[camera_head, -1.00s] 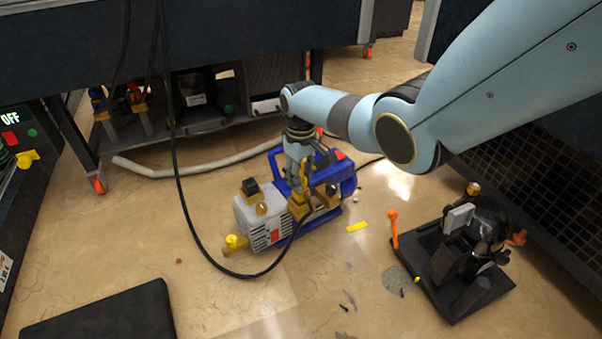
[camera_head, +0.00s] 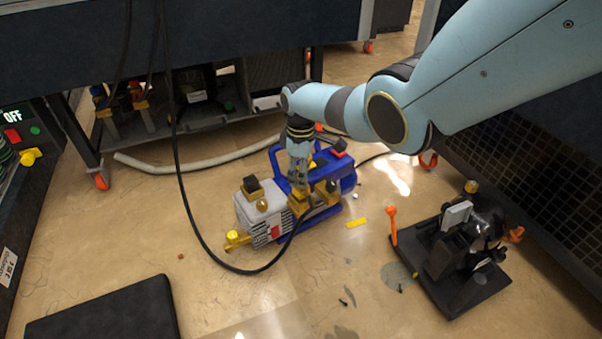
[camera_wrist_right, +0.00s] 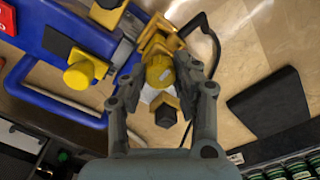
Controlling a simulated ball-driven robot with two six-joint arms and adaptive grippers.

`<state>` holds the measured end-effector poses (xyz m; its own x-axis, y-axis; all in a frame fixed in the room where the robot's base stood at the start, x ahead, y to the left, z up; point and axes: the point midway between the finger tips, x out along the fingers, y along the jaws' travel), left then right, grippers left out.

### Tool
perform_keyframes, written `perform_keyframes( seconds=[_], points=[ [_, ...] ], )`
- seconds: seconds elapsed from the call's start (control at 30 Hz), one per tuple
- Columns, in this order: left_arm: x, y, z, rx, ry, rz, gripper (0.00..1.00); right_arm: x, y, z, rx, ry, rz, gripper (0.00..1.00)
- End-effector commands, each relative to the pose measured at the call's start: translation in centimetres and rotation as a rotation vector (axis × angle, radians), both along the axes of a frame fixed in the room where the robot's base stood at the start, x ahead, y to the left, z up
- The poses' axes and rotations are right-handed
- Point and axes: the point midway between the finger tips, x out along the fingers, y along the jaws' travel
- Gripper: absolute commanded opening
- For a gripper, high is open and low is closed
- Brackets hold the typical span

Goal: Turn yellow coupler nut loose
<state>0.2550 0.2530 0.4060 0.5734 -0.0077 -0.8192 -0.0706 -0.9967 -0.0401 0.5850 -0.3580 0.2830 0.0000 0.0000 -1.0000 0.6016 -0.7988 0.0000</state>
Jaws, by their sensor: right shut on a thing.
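The vacuum pump (camera_head: 252,222) stands on the floor, with a pale grey body, a blue base and handle, and yellow fittings. My right gripper (camera_head: 299,192) points down from above onto the yellow fittings at the middle of the pump. In the right wrist view my right gripper (camera_wrist_right: 162,88) has its fingers on either side of the yellow coupler nut (camera_wrist_right: 160,70) and is shut on it. A black hose (camera_wrist_right: 211,40) runs beside the nut there. In the head view the fingers mostly hide the nut. My left gripper is in no view.
A black stand with a clamp (camera_head: 470,285) sits to the right, with an orange-topped rod (camera_head: 393,228). A black flat pad (camera_head: 105,315) lies at lower left. A black cable (camera_head: 180,150) hangs down and loops in front of the pump. A yellow strip (camera_head: 356,222) lies on bare floor.

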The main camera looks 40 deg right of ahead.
Motion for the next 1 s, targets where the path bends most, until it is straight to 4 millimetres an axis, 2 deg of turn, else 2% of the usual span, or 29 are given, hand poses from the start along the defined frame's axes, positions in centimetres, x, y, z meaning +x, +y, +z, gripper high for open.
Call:
perform_keyframes(
  seconds=[0.3, 0.33, 0.5, 0.83, 1.0],
  points=[
    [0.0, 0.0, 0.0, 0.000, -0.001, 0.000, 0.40, 0.0, 0.0, 0.0, -0.001, 0.000, 0.001, 0.00],
    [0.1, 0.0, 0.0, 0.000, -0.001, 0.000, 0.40, 0.0, 0.0, 0.0, -0.001, 0.000, 0.001, 0.30],
    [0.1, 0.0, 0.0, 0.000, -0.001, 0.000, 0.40, 0.0, 0.0, 0.0, -0.001, 0.001, 0.001, 0.52],
    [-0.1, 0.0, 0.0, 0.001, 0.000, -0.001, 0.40, 0.0, 0.0, 0.2, -0.001, -0.001, 0.001, 0.52],
    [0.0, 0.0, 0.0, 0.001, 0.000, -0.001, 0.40, 0.1, -0.1, 1.7, -0.001, -0.003, 0.001, 0.52]
  ],
)
